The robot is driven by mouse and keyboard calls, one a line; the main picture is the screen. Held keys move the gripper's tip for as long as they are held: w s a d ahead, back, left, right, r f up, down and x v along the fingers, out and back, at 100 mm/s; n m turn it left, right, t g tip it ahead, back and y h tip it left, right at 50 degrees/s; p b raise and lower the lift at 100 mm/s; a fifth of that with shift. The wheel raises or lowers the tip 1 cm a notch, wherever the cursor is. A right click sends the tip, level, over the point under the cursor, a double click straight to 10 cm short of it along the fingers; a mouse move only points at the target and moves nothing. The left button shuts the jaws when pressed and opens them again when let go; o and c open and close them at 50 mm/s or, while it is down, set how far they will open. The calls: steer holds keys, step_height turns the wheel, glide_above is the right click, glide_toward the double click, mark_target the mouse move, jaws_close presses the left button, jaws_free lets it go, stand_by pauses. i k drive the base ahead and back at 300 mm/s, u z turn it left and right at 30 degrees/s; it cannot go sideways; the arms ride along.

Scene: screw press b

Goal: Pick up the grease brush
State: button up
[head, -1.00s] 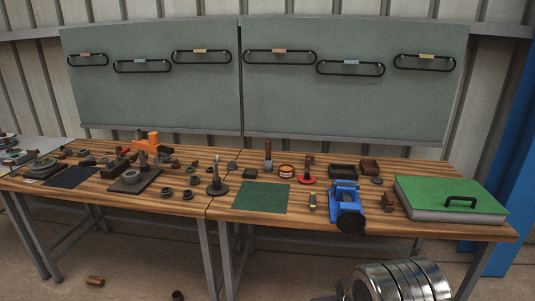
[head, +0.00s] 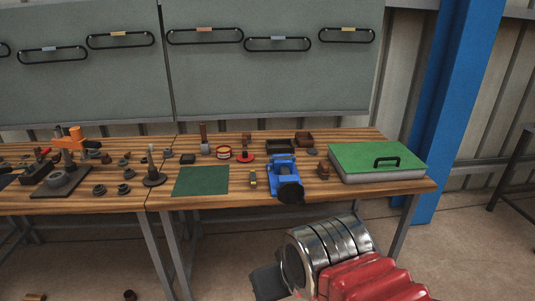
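What looks like the grease brush (head: 204,138) stands upright on the wooden bench, with a brown upper part and a darker lower end. It is small in the picture, so I cannot be sure of it. A small red and white tin (head: 223,152) stands just to its right. My arm shows at the lower right, with chrome rings and a red part. The dark end of my gripper (head: 268,283) is partly in view, low in front of the bench and well away from the brush. Its fingers do not show clearly.
A blue vise (head: 284,178) stands at the bench's front edge, with a green-lidded case (head: 378,158) to its right. A green mat (head: 201,181) lies bare in front of the brush. Several dark metal parts crowd the left bench. A blue post (head: 455,100) rises at right.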

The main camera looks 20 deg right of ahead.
mark_target(202, 125)
steer(key=i, duration=1.7)
steer(key=u, duration=0.5)
steer(key=i, duration=0.5)
steer(key=u, duration=0.25)
